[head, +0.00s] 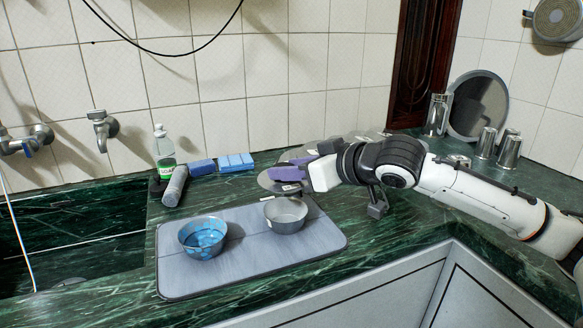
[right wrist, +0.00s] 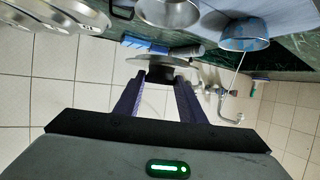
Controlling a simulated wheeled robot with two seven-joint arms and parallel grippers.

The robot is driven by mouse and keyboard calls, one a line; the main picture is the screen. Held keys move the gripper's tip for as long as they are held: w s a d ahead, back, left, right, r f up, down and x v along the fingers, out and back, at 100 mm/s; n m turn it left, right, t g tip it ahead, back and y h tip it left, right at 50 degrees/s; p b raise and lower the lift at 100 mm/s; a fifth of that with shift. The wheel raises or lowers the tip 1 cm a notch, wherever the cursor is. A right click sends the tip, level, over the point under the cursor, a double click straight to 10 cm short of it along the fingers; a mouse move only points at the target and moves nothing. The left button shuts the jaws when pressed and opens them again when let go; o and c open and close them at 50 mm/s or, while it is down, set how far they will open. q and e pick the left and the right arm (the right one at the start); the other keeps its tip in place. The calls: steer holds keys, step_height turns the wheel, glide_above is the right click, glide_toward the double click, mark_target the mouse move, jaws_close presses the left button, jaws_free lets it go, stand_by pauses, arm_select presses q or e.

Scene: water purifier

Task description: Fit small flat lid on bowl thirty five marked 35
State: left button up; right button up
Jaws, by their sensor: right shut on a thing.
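My right gripper (head: 290,172) has purple fingers and is shut on the dark knob of a small flat metal lid (head: 266,184). The lid is held behind the plain bowl, and the fingers partly hide it. In the right wrist view the lid (right wrist: 152,59) shows nearly edge-on, with its knob (right wrist: 160,76) between the fingertips. A plain metal bowl (head: 286,216) stands open on the grey mat. I cannot read a 35 on either bowl. My left gripper is not in view.
The grey mat (head: 300,254) has free room in front of the bowls. A bottle (head: 164,150), a grey roll (head: 174,187) and blue sponges (head: 236,163) stand behind. The sink (head: 75,235) is at left. Metal cups (head: 487,143) and a round tray (head: 478,105) stand at right.

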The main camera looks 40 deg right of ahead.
mark_target(296, 183)
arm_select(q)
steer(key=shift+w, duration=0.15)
arm_select(e)
steer(key=shift+d, duration=0.15)
